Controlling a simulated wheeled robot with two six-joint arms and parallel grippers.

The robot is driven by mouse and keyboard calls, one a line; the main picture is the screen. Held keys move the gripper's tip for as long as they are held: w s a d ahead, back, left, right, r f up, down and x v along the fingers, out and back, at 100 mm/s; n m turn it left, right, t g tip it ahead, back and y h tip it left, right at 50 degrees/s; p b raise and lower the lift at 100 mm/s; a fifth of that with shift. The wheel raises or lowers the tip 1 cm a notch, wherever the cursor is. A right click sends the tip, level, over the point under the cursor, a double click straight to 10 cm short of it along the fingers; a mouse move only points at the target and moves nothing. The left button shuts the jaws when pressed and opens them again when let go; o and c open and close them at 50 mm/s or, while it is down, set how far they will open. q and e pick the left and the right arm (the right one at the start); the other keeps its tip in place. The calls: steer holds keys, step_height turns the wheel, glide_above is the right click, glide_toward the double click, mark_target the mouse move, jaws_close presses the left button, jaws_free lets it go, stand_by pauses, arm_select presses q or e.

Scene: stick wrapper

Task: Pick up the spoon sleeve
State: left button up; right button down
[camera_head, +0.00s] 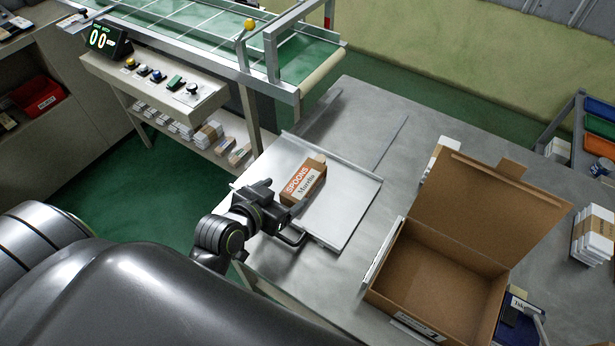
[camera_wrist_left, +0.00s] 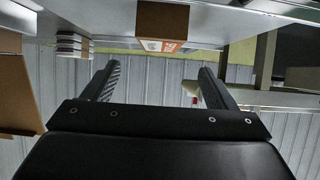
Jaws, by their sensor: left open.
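The spoon sleeve (camera_head: 305,183), a small brown and white packet printed "SPOONS", lies on the grey metal tray (camera_head: 352,202) on the table. In the left wrist view the sleeve (camera_wrist_left: 162,22) shows end-on at the top, ahead of and between the fingers. My left gripper (camera_head: 291,212) is beside the sleeve's near left side in the head view, and part of the sleeve's edge is close behind it. Its fingers (camera_wrist_left: 155,85) are apart with nothing between them. Whether the gripper touches the sleeve cannot be told. My right gripper is out of view.
An open, empty cardboard box (camera_head: 440,275) stands right of the tray. White stacks (camera_head: 592,235) sit at the table's far right. A green conveyor (camera_head: 215,35) and a button panel (camera_head: 155,82) are at the back left. The table behind the tray is clear.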

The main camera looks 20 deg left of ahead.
mark_target(305, 178)
arm_select(q)
steer(key=x, duration=0.4)
steer(key=shift+w, duration=0.15)
steer(key=shift+w+f, duration=0.15)
steer(key=shift+w, duration=0.15)
steer(key=shift+r+p+x, duration=0.2)
steer(key=shift+p+x, duration=0.5)
steer(key=shift+x, duration=2)
steer(key=c, duration=1.1)
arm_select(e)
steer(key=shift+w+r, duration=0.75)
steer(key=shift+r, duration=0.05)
